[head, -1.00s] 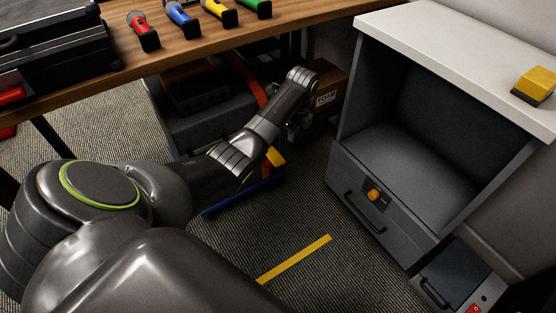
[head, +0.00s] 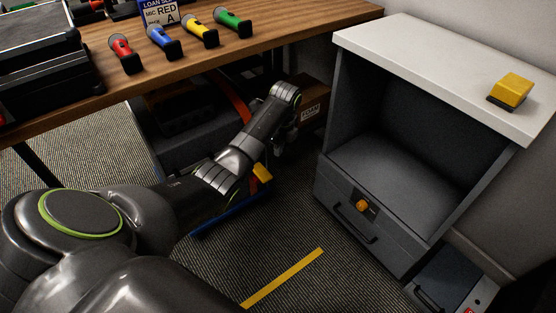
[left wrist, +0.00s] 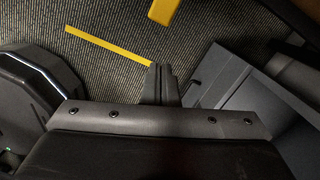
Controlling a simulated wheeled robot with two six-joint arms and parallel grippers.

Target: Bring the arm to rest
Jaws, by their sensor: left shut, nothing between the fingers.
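My left arm comes in from the left in the head view and reaches low between the wooden table and the grey cabinet. My left gripper (left wrist: 160,84) is shut and empty in the left wrist view, its fingers pointing over the striped carpet. In the head view the gripper (head: 284,143) is small, dark and partly hidden by my own wrist. My right gripper does not show in either view.
The wooden table (head: 290,28) bears several coloured microphones and a black case (head: 45,70). The open grey cabinet (head: 385,185) stands right of my arm, a yellow block (head: 511,91) on its top. A foam box (head: 312,108) is behind my wrist. Yellow tape (head: 285,277) marks the clear carpet.

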